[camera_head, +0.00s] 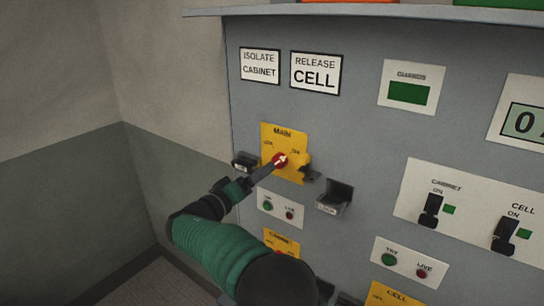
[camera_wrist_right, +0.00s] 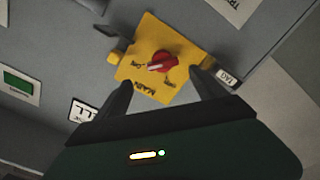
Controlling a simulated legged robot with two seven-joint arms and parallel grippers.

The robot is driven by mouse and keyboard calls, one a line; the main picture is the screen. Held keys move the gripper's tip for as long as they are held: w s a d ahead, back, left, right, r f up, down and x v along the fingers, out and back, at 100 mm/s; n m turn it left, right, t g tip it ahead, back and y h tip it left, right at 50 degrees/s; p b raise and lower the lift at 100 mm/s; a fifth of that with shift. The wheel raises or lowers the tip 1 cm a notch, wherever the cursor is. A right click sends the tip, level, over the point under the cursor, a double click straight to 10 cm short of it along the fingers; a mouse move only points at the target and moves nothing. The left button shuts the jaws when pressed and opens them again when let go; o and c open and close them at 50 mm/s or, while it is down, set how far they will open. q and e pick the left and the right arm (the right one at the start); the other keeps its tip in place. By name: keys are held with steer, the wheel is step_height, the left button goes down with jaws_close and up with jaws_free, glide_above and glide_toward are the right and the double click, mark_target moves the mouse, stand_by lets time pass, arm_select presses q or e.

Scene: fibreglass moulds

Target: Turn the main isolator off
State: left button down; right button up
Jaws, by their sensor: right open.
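The main isolator is a yellow plate (camera_head: 290,135) marked MAIN with a round red knob (camera_head: 281,160). The knob's white pointer aims up and right, towards the right-hand label, which seems to read ON. In the right wrist view the plate (camera_wrist_right: 150,32) is upside down and the red knob (camera_wrist_right: 166,60) lies just beyond and between the fingertips. My right gripper (camera_head: 264,172) comes from below in the head view, close to the knob. In the wrist view its fingers (camera_wrist_right: 163,82) are apart with nothing between them; contact with the knob cannot be told. My left gripper is not in view.
A small TAG holder (camera_wrist_right: 228,77) is left of the plate in the head view, and a black LOCK holder (camera_head: 335,198) lower right. CABINET (camera_head: 431,210) and CELL (camera_head: 505,235) switches are further right. My arm hides part of a lower yellow plate (camera_head: 281,241).

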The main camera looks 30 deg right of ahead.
mark_target(274, 160)
steer(key=p+x, duration=0.1)
steer(key=x, duration=0.1)
steer(key=w+p+x, duration=0.1)
steer(key=x, duration=0.2)
steer(key=p+x, duration=0.1)
steer(key=x, duration=0.1)
steer(key=shift+w+a, duration=0.15)
steer(key=shift+w, duration=0.05)
steer(key=shift+s+d+f, duration=0.1)
steer(key=shift+s+d, duration=0.1)
steer(key=shift+d, duration=0.6)
steer(key=shift+w+f, duration=0.15)
steer(key=shift+w, duration=0.05)
steer(key=c, duration=0.6)
steer(key=shift+s, duration=0.1)
steer(key=c, duration=0.7)
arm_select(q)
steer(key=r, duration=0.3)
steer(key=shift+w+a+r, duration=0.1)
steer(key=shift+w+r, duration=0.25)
arm_select(e)
steer(key=shift+a, duration=0.1)
steer(key=shift+c, duration=0.4)
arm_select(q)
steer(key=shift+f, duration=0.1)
